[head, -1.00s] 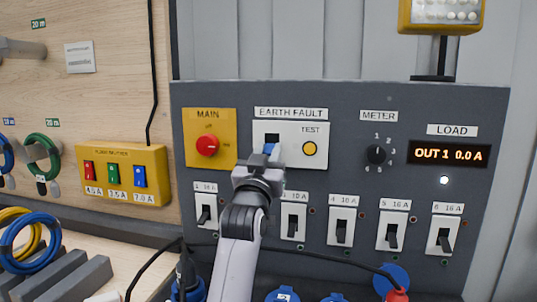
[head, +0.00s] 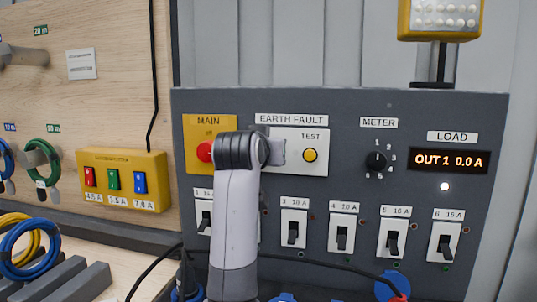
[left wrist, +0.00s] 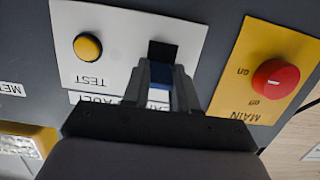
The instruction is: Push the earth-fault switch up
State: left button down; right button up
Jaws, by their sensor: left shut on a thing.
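The earth-fault switch is a blue lever in a black slot on a white plate (head: 298,166) beside the round yellow TEST button (head: 310,155). In the head view my left wrist hides the lever and slot. In the left wrist view, which shows the panel upside down, the blue lever (left wrist: 160,73) sits between the fingers of my left gripper (left wrist: 163,72). My left gripper is shut on it. There the bare black slot (left wrist: 161,50) shows on the side away from the EARTH FAULT label, so the lever appears to stand toward the label, upward. My right gripper is out of view.
The red MAIN knob (left wrist: 275,79) is close beside the gripper; my arm partly covers its yellow plate in the head view. A row of black breakers (head: 293,232) lies below, with a meter dial (head: 376,162) to the right. A black cable (head: 330,258) crosses the panel's lower part.

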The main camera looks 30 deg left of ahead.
pick_arm(q)
jog(key=shift+r+g, duration=0.2)
jog(key=shift+g, duration=0.2)
jog(key=shift+w, duration=0.1)
jog(key=c, duration=0.9)
grip_release()
jog(key=shift+b+v, duration=0.8)
jog(key=shift+v, duration=2.8)
jog(key=shift+a+r, duration=0.1)
